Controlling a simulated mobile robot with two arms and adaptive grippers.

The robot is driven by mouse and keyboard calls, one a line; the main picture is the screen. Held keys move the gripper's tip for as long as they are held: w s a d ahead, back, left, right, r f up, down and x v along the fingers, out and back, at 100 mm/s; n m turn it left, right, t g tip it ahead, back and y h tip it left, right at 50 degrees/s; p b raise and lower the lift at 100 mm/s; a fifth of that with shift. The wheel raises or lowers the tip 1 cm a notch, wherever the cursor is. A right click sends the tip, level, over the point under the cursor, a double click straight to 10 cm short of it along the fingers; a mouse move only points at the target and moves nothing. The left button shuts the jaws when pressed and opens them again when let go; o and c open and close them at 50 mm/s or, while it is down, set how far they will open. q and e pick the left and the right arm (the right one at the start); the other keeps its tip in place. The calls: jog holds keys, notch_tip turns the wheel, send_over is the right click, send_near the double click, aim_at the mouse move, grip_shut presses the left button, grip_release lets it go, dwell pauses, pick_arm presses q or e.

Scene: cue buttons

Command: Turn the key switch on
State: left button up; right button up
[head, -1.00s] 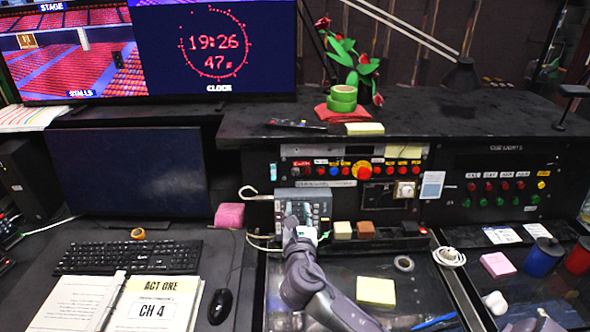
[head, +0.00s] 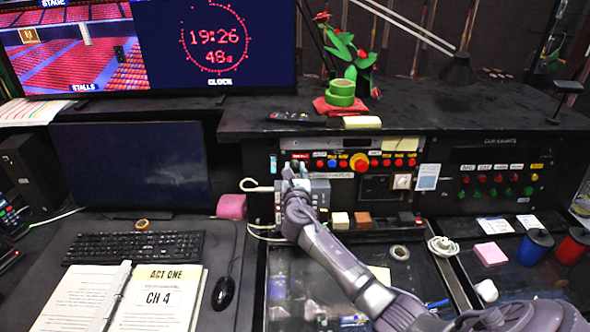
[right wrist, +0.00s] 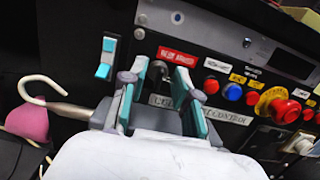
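My right gripper (head: 296,168) is raised in front of the left end of the button panel (head: 335,175). In the right wrist view its two teal-edged fingers (right wrist: 162,73) are apart, on either side of a spot just below a red label (right wrist: 178,57). A small dark part shows between the fingertips; I cannot tell for sure that it is the key switch or whether the fingers touch it. The gripper hides this spot in the head view. My left gripper is not in view.
A teal-and-white rocker switch (right wrist: 105,57) is left of the fingers. A blue button (right wrist: 233,92), a red button (right wrist: 252,98) and a yellow-ringed red emergency button (right wrist: 275,105) are to the right. A grey box (head: 319,193) stands below the panel. A white hook (right wrist: 45,92) is at left.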

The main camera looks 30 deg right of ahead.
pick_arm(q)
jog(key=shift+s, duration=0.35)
pick_arm(e)
jog(key=shift+c, duration=0.2)
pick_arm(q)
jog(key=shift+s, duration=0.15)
pick_arm(e)
grip_shut()
